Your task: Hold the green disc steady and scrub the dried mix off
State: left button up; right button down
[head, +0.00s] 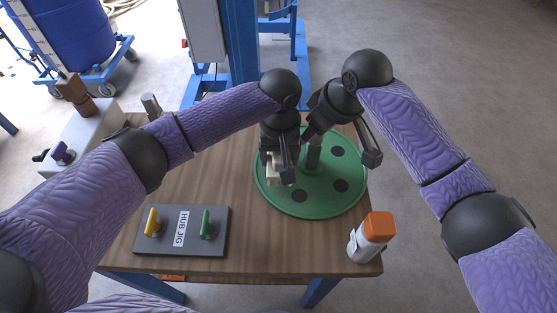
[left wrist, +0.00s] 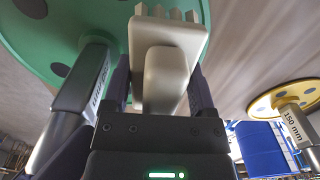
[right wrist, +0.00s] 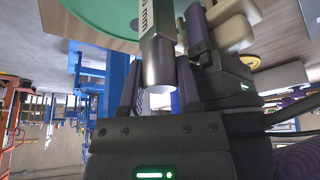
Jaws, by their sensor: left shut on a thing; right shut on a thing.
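The green disc (head: 318,205) lies flat on the wooden table, with several dark round spots on its face. Its upright shaft rises from the middle. My right gripper (head: 317,132) is shut on this shaft, whose metal end (right wrist: 158,65) shows between the fingers in the right wrist view. My left gripper (head: 277,160) is shut on a beige brush (left wrist: 168,60), over the left part of the disc beside the shaft. The brush's blocky bristles point toward the disc; I cannot tell whether they touch it. I cannot make out dried mix.
A grey hub jig (head: 181,245) with yellow and green knobs lies at the table's front left. A white bottle (head: 368,244) with an orange cap stands at the front right corner. A grey box (head: 88,135) with a purple knob is at the left. A blue column (head: 240,40) stands behind.

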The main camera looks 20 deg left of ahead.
aim_at(273, 175)
pick_arm(q)
jog(key=shift+f, duration=1)
jog(key=shift+s, duration=0.1)
jog(key=shift+s+r, duration=0.1)
jog(key=shift+s, duration=2)
jog(key=shift+w, duration=2.2)
jog(key=shift+r, duration=0.95)
